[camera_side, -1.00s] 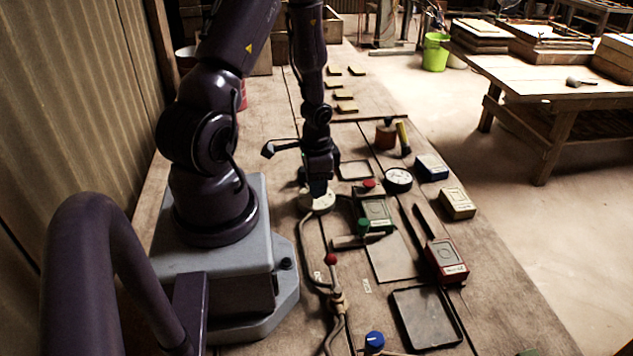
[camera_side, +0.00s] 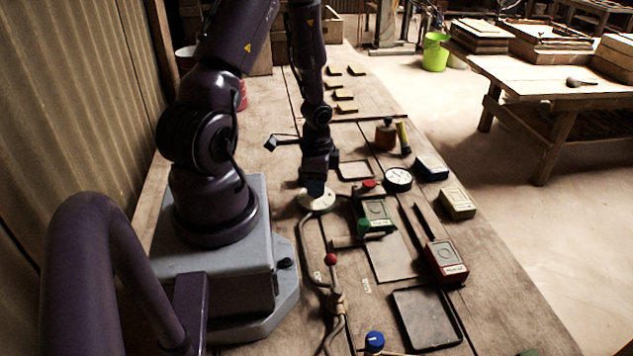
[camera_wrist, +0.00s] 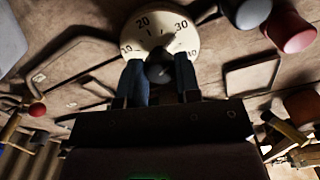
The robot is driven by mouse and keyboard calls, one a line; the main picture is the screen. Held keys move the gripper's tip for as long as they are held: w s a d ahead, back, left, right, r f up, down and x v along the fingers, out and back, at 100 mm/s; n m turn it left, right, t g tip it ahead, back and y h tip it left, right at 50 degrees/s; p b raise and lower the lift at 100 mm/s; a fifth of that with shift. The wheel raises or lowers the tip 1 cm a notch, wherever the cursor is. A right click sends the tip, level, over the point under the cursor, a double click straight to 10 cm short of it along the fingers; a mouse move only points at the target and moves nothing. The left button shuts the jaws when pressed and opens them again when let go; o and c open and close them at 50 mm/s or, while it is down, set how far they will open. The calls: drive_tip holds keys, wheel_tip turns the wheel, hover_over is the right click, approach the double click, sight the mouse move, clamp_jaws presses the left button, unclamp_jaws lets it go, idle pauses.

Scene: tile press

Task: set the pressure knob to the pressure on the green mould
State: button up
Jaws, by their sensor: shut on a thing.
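The pressure knob (camera_wrist: 160,72) is a dark round grip at the middle of a pale dial (camera_wrist: 158,28) marked 10, 20, 30 and 40. In the side view the dial (camera_side: 318,203) lies on the bench beneath my gripper (camera_side: 317,188). In the wrist view my gripper (camera_wrist: 161,75) has its two blue fingers shut on the knob, one on each side. I cannot tell which mark the knob points at. The green mould (camera_side: 377,208) sits in the press right of the dial; it has a white label, too small to read.
A red mould (camera_side: 446,262), a cream mould (camera_side: 458,203) and a blue mould (camera_side: 430,167) lie along the right. A round gauge (camera_side: 397,179) is behind the press. A red-topped lever (camera_side: 331,260) and an empty dark tray (camera_side: 427,318) are nearer the front.

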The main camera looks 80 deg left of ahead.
drive_tip(key=o, duration=0.9)
drive_tip(key=shift+r, duration=0.1)
wheel_tip(320, 180, up, 13)
drive_tip(key=shift+f, duration=0.1)
idle(0.3)
